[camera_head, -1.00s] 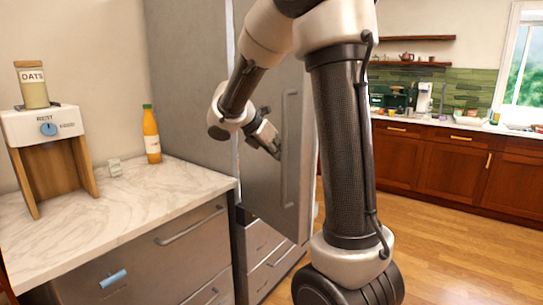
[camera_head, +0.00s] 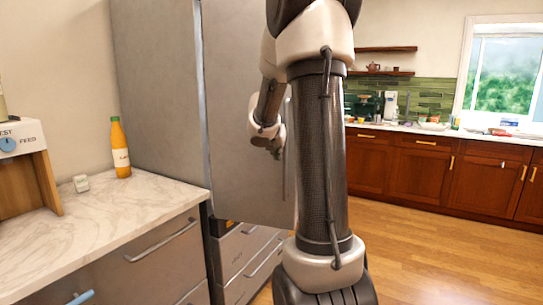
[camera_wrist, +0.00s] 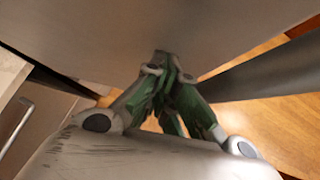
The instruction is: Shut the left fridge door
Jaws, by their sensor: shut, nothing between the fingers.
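The left fridge door (camera_head: 235,110) is a tall grey panel, hinged on its left side. It stands partly open, its lower edge swung out from the drawers below. Its vertical handle (camera_head: 284,180) shows as a thin bar, mostly hidden by my arm. My gripper (camera_head: 274,150) is in front of the door near the handle, partly hidden behind my arm. In the wrist view my gripper (camera_wrist: 165,62) has its green-padded fingers together and empty, tips close to a grey surface. I cannot tell whether they touch it.
Fridge drawers (camera_head: 245,255) lie under the door. Left is a marble counter (camera_head: 120,215) with an orange bottle (camera_head: 120,150) and a feeder box (camera_head: 35,180). Wood floor (camera_head: 430,245) is free at right, before red-brown cabinets (camera_head: 415,170).

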